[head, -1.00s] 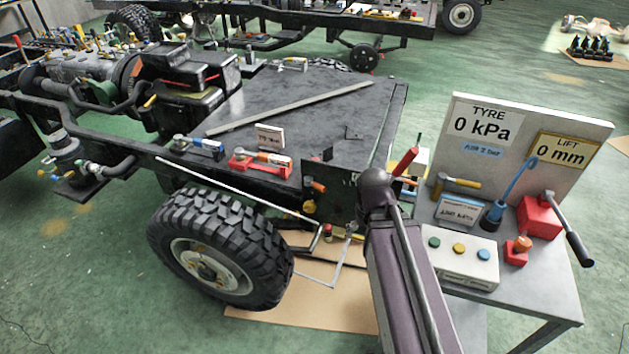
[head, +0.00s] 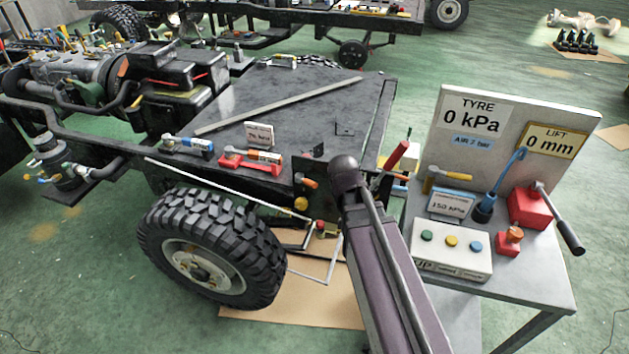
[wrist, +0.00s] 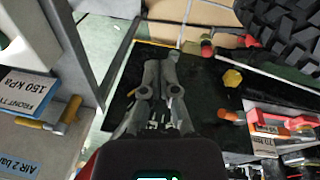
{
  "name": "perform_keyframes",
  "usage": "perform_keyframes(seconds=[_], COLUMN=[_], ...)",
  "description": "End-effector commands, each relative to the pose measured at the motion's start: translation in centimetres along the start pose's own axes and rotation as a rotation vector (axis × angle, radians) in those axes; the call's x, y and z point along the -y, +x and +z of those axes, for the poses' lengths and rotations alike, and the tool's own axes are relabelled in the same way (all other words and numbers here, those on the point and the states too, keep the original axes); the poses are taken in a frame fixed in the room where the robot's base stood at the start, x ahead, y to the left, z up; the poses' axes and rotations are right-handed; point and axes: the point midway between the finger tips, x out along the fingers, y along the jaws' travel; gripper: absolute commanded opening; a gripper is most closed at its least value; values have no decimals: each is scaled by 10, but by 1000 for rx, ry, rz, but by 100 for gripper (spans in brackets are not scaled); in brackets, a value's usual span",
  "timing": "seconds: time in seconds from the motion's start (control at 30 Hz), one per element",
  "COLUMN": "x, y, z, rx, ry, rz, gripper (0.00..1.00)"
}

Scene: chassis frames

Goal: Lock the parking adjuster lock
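Which part is the parking adjuster lock is not labelled, and I cannot tell it for certain. A dark plate near the wheel carries a yellow knob (head: 300,203) and an orange-handled lever (head: 309,183). In the wrist view the yellow knob (wrist: 233,78) and orange handle (wrist: 232,116) lie right of my gripper (wrist: 162,62). My gripper's two fingers are close together with nothing visible between them, over a dark surface, apart from the knob and handle. In the head view my arm hides the gripper.
A big tyre (head: 212,245) stands left of the plate. A bench (head: 545,277) at right carries a button box (head: 452,252), a red jack (head: 530,207) and a sign board (head: 495,125). A red tool (head: 252,164) lies on the chassis. Green floor is open behind.

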Motion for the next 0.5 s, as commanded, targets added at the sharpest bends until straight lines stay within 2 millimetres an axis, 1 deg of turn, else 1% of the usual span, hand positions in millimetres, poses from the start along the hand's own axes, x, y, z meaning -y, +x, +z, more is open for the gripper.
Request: perform_keyframes(seconds=[0.03, 0.1, 0.27, 0.5], x=[9, 18, 40, 80], y=[3, 4, 4, -1], z=[-13, -26, -56, -97], rx=[-20, -53, -140, -294], ry=[33, 87, 212, 392], rz=[23, 55, 116, 171], gripper=[0, 0, 0, 0])
